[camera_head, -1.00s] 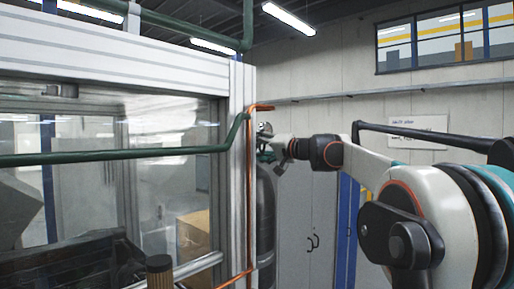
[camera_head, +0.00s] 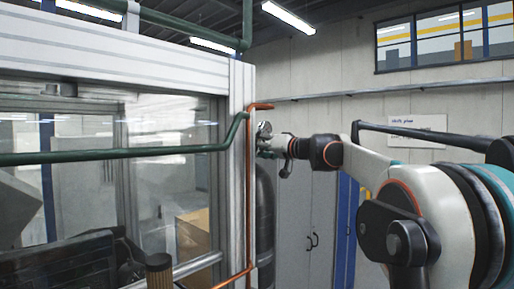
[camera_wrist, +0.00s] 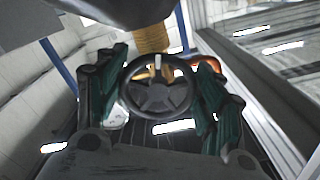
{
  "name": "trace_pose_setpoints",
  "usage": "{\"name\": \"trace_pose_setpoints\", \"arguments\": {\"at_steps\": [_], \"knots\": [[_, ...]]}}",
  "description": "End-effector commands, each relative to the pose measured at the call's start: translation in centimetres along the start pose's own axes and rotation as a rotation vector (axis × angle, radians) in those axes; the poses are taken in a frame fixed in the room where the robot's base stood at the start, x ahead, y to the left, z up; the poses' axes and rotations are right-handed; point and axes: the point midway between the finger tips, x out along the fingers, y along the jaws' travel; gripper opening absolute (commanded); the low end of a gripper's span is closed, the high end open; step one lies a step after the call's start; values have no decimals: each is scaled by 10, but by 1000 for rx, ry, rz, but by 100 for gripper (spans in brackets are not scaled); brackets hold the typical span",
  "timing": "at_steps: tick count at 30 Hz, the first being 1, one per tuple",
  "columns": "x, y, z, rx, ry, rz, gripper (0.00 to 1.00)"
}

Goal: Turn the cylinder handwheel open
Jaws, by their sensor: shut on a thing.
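The cylinder handwheel (camera_wrist: 158,97) is a dark, spoked round wheel with a pale mark at its top, in the middle of the wrist view. My gripper (camera_wrist: 160,90) has its dark green fingers on the left and right sides of the wheel, shut on its rim. In the head view my gripper (camera_head: 268,150) is at the top of the grey gas cylinder (camera_head: 265,205), beside the enclosure's corner post. The handwheel is too small and covered to make out clearly there. A brass-coloured ribbed part (camera_wrist: 151,38) shows behind the wheel in the wrist view.
A glazed machine enclosure with a white frame (camera_head: 237,180) fills the left. A copper pipe (camera_head: 249,200) runs down its corner post, close to my gripper. A green pipe (camera_head: 120,155) crosses the enclosure's front. Grey cabinet doors (camera_head: 308,220) stand behind the cylinder.

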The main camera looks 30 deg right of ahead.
Motion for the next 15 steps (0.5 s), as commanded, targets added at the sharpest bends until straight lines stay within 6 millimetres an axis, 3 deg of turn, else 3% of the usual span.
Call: {"name": "trace_pose_setpoints", "arguments": {"at_steps": [5, 6, 8, 15], "knots": [[0, 1, 2, -2, -4, 0, 38], [0, 1, 2, -2, -4, 0, 69], [0, 1, 2, -2, -3, 0, 83], [0, 0, 1, 0, -2, 0, 83]]}}
